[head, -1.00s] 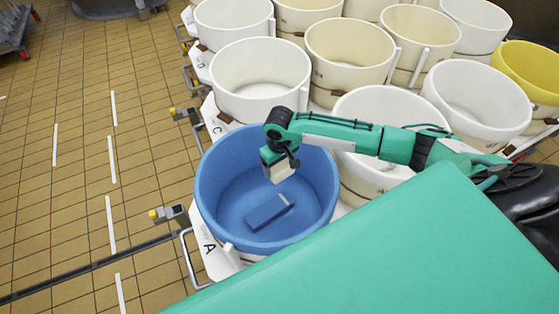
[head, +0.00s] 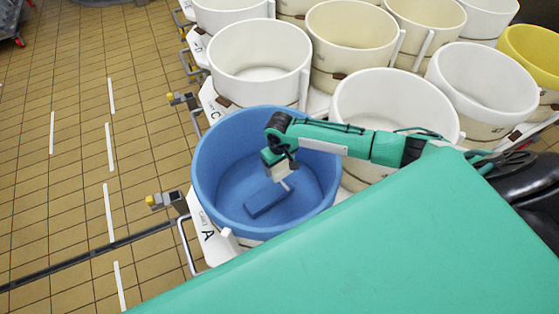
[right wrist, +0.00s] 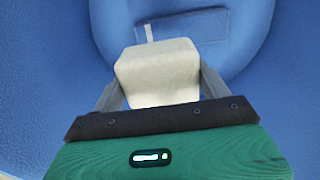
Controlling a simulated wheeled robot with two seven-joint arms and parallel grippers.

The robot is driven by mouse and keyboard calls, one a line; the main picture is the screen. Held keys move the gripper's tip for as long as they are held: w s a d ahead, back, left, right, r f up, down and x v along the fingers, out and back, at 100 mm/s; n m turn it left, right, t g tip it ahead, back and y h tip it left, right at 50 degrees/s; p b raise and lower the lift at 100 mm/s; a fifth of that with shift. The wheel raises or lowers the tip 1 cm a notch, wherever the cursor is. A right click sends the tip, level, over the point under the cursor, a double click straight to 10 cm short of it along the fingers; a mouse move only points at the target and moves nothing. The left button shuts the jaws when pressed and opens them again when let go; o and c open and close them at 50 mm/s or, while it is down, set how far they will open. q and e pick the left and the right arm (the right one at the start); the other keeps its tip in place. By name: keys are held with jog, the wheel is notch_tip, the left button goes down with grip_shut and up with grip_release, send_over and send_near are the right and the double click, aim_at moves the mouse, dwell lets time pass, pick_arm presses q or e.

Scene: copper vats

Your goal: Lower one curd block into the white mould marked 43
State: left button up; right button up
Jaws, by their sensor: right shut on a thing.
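My right gripper (head: 282,175) hangs over the blue vat (head: 212,180), with its jaws pointing down. It is shut on a pale cream curd block (right wrist: 157,75), held between both fingers in the right wrist view. Below the block in that view is the vat's blue floor. No mark reading 43 is legible on the white moulds, such as the near one behind my arm (head: 385,90). My left gripper is not in view.
A dark blue rectangular shape (head: 264,199) lies on the vat floor, with a thin white strip by it. A plate marked A (head: 207,236) is beside the vat. White, cream and yellow vats crowd the back and right. Tiled floor is open at left.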

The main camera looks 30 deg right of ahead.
notch_tip(320, 180, down, 10)
jog(key=b, duration=0.4)
jog(key=shift+f+b, duration=0.25)
jog(key=shift+b, duration=0.15)
jog(key=shift+f, duration=0.25)
dwell(0.5)
jog(key=shift+f+b, duration=0.6)
jog(key=shift+f, duration=0.3)
dwell(0.4)
jog(key=o, duration=1.2)
jog(key=shift+o, duration=0.2)
jog(key=shift+r, duration=0.15)
notch_tip(320, 180, up, 14)
jog(key=shift+f, duration=0.2)
